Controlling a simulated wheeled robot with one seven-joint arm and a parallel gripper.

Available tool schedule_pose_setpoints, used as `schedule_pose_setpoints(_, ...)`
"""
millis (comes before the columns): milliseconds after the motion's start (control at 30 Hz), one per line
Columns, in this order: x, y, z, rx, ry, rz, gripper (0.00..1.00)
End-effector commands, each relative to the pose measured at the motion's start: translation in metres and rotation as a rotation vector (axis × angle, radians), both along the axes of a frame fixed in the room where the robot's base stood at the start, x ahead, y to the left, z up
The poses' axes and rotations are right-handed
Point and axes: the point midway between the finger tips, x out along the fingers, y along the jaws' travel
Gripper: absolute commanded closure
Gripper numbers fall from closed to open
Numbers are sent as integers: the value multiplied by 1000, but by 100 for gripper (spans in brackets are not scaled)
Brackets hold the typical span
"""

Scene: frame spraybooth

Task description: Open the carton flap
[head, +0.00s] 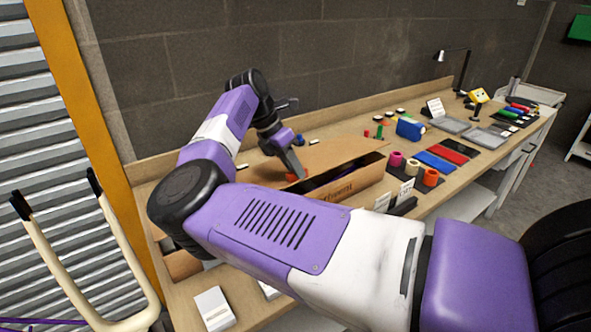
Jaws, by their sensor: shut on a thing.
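The brown cardboard carton (352,187) lies on the workbench, with printed lettering on its front side, partly hidden by my arm. Its flap (345,150) is a flat brown panel behind the carton's dark opening, which shows as a long slot. My gripper (298,172) points down at the flap's left part and is shut on what looks like the flap. A small orange-red patch shows beside the fingertips. The exact grip and the carton's left end are hidden behind my arm.
The wooden workbench (464,155) runs along a grey block wall. Tape rolls (413,167), a blue box (410,129), red and blue flat pieces and trays stand right of the carton. A white block (214,308) lies at the near edge. A desk lamp (452,55) stands far back.

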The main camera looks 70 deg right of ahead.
Motion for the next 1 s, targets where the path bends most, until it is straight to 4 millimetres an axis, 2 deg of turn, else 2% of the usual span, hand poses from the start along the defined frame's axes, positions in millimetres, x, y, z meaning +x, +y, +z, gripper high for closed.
schedule_pose_setpoints(367, 1, 0, 3, 9, 12, -1, 100)
schedule_pose_setpoints(700, 10, -5, 22, 62, 96, 1, 100)
schedule_pose_setpoints(1000, 11, -6, 23, 67, 109, 0, 100)
